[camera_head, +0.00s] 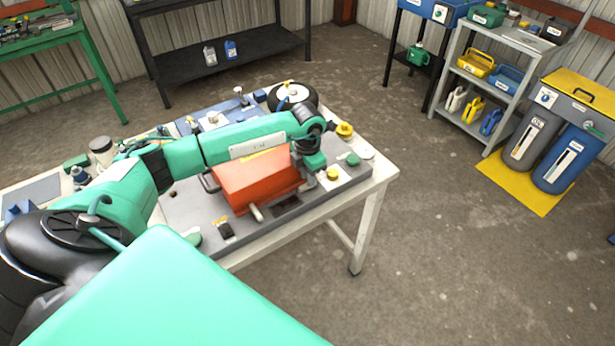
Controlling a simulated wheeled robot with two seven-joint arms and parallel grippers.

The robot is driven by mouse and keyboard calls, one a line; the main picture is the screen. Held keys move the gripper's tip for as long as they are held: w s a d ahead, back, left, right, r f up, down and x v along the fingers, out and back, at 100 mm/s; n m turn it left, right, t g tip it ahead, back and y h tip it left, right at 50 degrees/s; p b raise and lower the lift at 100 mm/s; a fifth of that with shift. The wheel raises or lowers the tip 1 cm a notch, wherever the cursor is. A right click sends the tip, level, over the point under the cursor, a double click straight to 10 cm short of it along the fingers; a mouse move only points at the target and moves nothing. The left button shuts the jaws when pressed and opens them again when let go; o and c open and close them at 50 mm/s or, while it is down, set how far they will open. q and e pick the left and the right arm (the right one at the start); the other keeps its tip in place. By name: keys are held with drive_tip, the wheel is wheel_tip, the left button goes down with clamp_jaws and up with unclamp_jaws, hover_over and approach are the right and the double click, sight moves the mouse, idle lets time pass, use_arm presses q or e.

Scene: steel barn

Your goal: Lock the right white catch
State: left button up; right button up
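An orange box (252,189) sits on a dark grey board (185,207) on the white work table (377,184). A pale, whitish catch-like piece (256,212) sticks out low on its front side. I cannot make out a second white catch at the box's right end, where my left gripper covers the view. My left arm reaches across above the box from the left. My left gripper (314,163) points down at the box's right end. Its fingertips are too small and covered to tell whether they are open or touching anything. My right gripper is out of view.
Yellow knobs (333,173) and a green knob (352,159) stand on the board close right of my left gripper. A black wheel-like disc (292,97) lies behind the arm. A black switch (225,230) is at the front.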

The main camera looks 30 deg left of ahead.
use_arm(q)
drive_tip(key=shift+f, duration=1.3)
clamp_jaws()
